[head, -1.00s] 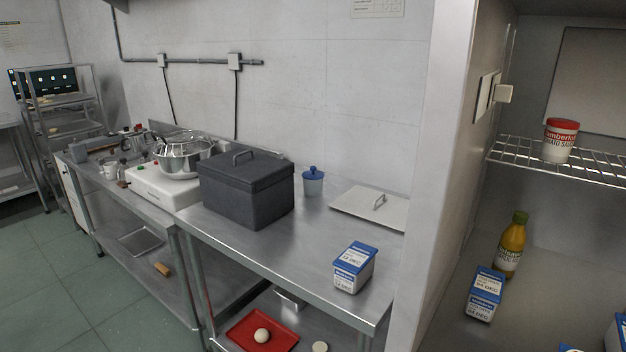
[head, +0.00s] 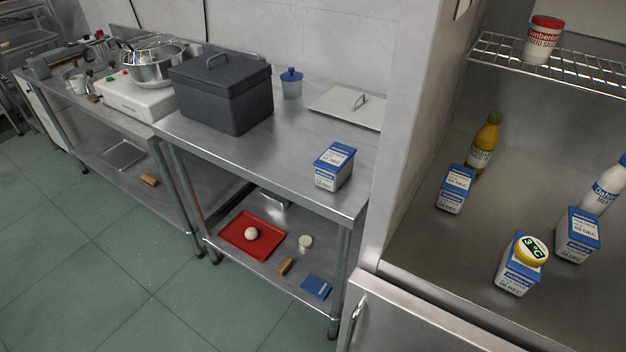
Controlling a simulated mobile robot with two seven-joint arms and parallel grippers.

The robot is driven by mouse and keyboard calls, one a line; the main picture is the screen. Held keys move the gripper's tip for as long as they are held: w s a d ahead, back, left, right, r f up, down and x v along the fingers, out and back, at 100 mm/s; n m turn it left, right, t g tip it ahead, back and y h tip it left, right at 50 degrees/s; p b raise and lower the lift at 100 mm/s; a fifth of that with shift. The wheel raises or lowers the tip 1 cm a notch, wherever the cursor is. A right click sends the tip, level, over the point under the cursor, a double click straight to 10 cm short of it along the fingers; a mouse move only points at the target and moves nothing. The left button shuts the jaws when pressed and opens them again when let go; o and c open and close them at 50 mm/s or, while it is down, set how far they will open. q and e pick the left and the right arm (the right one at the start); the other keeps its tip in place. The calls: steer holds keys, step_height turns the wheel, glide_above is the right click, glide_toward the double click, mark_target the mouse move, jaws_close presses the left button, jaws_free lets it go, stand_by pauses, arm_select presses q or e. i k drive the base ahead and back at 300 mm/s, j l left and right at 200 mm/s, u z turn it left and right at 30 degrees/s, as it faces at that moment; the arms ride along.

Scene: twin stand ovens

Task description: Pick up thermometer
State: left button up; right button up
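The thermometer (head: 532,250) is a round yellow-rimmed disc with a dark face reading 3 °C. It sits on top of a blue-and-white carton (head: 515,276) inside the open steel cabinet at the right. Neither of my grippers shows in the head view, so their state and distance from the thermometer are hidden.
Beside it stand another blue-and-white carton (head: 577,237), a white bottle (head: 606,186), a third carton (head: 454,190) and a yellow bottle (head: 483,146). A wire shelf (head: 575,72) with a red-lidded tub (head: 542,41) hangs above. A steel table (head: 265,148) stands left.

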mark_target(530, 252)
steer(key=z, duration=1.6)
